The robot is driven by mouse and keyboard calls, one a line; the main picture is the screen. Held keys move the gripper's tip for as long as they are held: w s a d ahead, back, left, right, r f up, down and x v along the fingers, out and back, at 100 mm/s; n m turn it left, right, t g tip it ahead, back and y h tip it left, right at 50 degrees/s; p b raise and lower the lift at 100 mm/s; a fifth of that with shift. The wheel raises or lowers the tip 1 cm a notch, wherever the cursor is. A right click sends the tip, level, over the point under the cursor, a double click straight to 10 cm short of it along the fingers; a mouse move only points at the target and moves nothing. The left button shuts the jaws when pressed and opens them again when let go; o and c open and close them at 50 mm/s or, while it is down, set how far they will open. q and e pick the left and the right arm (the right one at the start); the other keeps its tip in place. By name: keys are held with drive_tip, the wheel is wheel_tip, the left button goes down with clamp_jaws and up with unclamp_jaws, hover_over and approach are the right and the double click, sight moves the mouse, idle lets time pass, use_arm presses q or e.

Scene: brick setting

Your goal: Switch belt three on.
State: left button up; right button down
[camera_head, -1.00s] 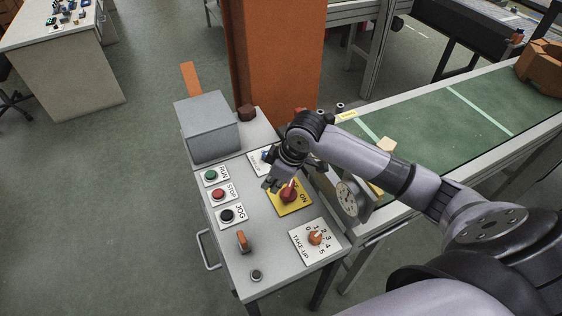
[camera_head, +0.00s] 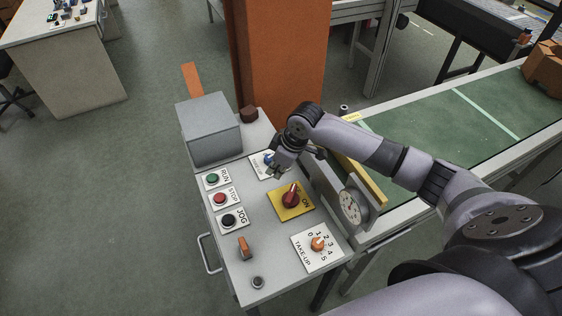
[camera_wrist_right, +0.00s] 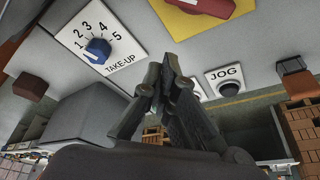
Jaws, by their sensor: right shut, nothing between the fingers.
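A red rotary knob (camera_head: 290,199) sits on a yellow plate marked ON on the sloping grey panel (camera_head: 262,232). Its handle points up and slightly right; the plate's other lettering is too small or hidden to read. The knob and plate also show at the top of the right wrist view (camera_wrist_right: 212,6). My right gripper (camera_head: 272,169) is shut and empty, above the panel up-left of the red knob and apart from it. The gripper fingers (camera_wrist_right: 162,78) meet in the wrist view. My left gripper is not in view.
RUN (camera_head: 212,179), STOP (camera_head: 219,198) and JOG (camera_head: 228,219) buttons line the panel's left. An orange switch (camera_head: 244,246), orange TAKE-UP dial (camera_head: 317,243) and blue dial (camera_wrist_right: 97,50) are nearby. A grey box (camera_head: 209,130) stands behind. The green conveyor (camera_head: 430,140) runs right.

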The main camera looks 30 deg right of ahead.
sight(291, 196)
drive_tip(key=x, duration=0.3)
drive_tip(key=shift+w+a+f, duration=0.1)
drive_tip(key=shift+w+f, duration=0.05)
drive_tip(key=shift+f, duration=0.25)
drive_tip(key=shift+s+d+f+p, duration=0.15)
drive_tip(key=shift+s+d+p, duration=0.9)
drive_tip(key=shift+s+p, duration=0.1)
drive_tip(key=shift+s+d, duration=0.25)
drive_tip(key=shift+s, duration=0.1)
drive_tip(key=shift+f, duration=0.1)
